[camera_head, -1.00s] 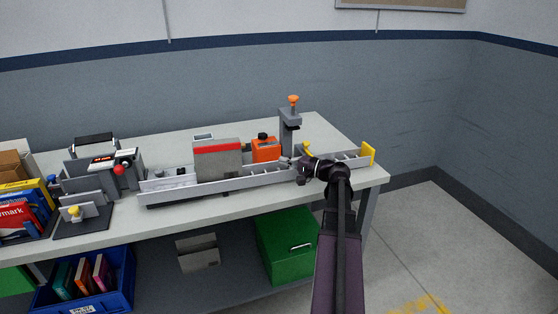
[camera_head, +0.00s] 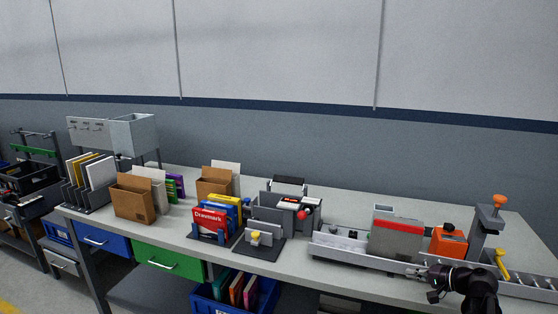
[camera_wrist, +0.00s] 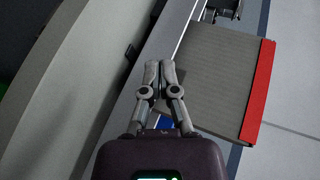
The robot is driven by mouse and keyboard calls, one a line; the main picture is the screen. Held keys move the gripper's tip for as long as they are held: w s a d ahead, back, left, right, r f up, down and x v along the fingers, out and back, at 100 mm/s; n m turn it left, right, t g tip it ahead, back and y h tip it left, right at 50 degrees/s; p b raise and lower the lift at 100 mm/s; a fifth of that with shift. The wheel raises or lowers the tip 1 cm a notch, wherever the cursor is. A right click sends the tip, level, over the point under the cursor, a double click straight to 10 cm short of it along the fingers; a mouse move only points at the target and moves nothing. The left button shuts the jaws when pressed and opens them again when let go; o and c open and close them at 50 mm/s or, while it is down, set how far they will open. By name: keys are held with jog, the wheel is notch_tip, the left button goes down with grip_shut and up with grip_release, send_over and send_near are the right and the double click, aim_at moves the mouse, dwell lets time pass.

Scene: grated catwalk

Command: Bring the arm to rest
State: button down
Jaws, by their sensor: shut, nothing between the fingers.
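My gripper (camera_head: 414,273) is at the lower right in the head view, in front of the long grey rail tray (camera_head: 345,254). In the wrist view my gripper (camera_wrist: 160,66) has its two fingertips together and nothing between them. A grey box with a red top edge (camera_head: 397,238) stands in the tray just behind my gripper. In the wrist view this grey box (camera_wrist: 215,75) lies right of the fingers. I cannot tell whether the fingers touch the tray or the box.
An orange container (camera_head: 449,242) and a grey post with an orange knob (camera_head: 488,225) stand to the right. A blue bin (camera_head: 262,297) sits below.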

jog(key=s+a+f+n+g+h+p, duration=0.1)
jog(key=s+a+n+g+h+p, duration=0.3)
jog(key=a, duration=0.8)
jog(key=s+a+f+n+g+h+p, duration=0.1)
jog(key=s+a+n+g+h+p, duration=0.3)
jog(key=s+a, duration=0.3)
jog(key=a+g+h, duration=0.1)
jog(key=a, duration=0.4)
jog(key=shift+s+f+n+g, duration=0.25)
jog(key=shift+f+n+g, duration=0.05)
jog(key=shift+f+g, duration=0.1)
dwell(1.1)
jog(key=shift+s, duration=0.1)
